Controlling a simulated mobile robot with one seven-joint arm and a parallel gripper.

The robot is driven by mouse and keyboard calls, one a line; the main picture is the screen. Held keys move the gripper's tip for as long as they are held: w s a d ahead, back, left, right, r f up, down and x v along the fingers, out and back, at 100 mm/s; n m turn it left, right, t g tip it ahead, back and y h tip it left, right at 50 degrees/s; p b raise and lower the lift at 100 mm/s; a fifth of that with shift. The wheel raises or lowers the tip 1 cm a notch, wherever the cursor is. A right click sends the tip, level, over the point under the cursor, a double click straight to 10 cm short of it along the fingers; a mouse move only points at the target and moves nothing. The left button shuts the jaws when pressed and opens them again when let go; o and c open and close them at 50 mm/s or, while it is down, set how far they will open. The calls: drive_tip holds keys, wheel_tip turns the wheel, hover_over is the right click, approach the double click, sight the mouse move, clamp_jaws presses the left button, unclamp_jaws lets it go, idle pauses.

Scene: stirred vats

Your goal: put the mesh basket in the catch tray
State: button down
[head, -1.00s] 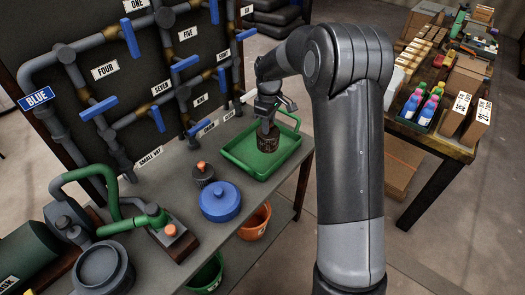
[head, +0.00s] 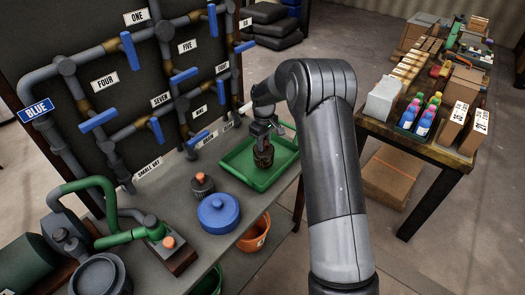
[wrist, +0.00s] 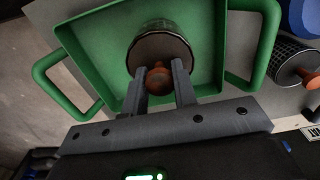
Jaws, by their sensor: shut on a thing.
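The mesh basket (head: 264,154) is a dark, brownish cylinder. My gripper (head: 264,138) is shut on its orange knob, which shows between the fingers in the wrist view (wrist: 159,80). The basket hangs upright below the fingers, within the outline of the catch tray. The catch tray (head: 240,171) is green and shallow with raised rims and handles, and it lies on the grey bench. The basket's underside is hidden, so I cannot tell whether it touches the tray floor.
A second dark mesh piece with an orange knob (head: 203,185) stands left of the tray, near a blue lidded pot (head: 218,212). A pipe board (head: 110,110) with blue levers rises behind. An orange bucket (head: 254,233) is below the bench. A loaded table (head: 420,150) stands at right.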

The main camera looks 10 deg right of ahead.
drive_tip(key=shift+w+a+f, duration=0.1)
drive_tip(key=shift+a+f, duration=0.05)
drive_tip(key=shift+a, duration=0.05)
drive_tip(key=shift+f, duration=1.95)
drive_tip(key=shift+f, duration=0.15)
drive_tip(key=c, duration=1.2)
unclamp_jaws()
drive_tip(key=shift+o, duration=0.2)
